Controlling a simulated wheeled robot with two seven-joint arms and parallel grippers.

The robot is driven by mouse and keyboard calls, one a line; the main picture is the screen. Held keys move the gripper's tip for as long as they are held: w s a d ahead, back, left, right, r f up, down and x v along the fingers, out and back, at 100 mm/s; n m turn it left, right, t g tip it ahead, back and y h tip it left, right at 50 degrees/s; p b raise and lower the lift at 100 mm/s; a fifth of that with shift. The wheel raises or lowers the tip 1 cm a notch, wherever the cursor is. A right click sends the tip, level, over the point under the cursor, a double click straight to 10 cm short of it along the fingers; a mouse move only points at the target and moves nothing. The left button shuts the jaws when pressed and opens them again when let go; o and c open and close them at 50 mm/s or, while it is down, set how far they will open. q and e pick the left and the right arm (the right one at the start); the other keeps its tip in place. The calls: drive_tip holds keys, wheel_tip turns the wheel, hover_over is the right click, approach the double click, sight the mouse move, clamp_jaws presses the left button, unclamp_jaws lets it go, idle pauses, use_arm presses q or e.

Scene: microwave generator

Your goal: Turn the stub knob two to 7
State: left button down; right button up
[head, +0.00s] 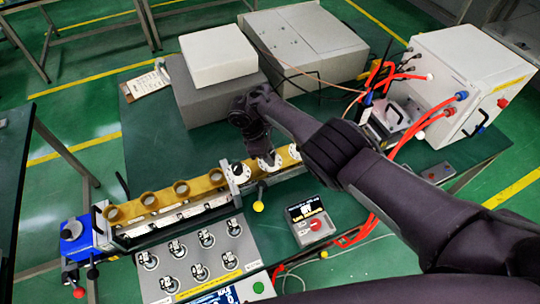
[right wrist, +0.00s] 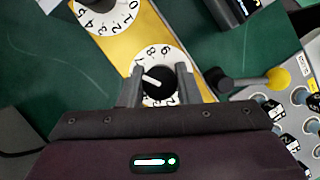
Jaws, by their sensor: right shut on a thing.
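A black stub knob (right wrist: 157,78) with a white pointer line sits on a round white numbered dial (right wrist: 169,53) on the yellow rail. My right gripper (right wrist: 159,91) is shut on this knob, one finger on each side of it. The pointer line aims left and slightly up. The 8 and 9 show above the knob, with what looks like a 7 left of them; the lower numbers are hidden by the fingers. In the head view my right gripper (head: 261,151) reaches down onto the rail's right part. My left gripper is not in view.
Another dial (right wrist: 108,14) lies up-left along the rail. A yellow-ended lever (head: 258,205) stands close in front. A grey switch panel (head: 197,256), a box with a red button (head: 312,224) and red cables are nearby. Grey and white boxes (head: 218,55) stand behind.

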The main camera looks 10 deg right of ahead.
drive_tip(key=shift+m+g+b, duration=0.3)
drive_tip(key=shift+m+g, duration=0.1)
drive_tip(key=shift+m, duration=0.8)
drive_tip(key=shift+y, duration=0.4)
drive_tip(key=o, duration=1)
drive_tip(key=v, duration=0.8)
drive_tip(key=shift+w, duration=0.1)
drive_tip(key=shift+f, duration=0.1)
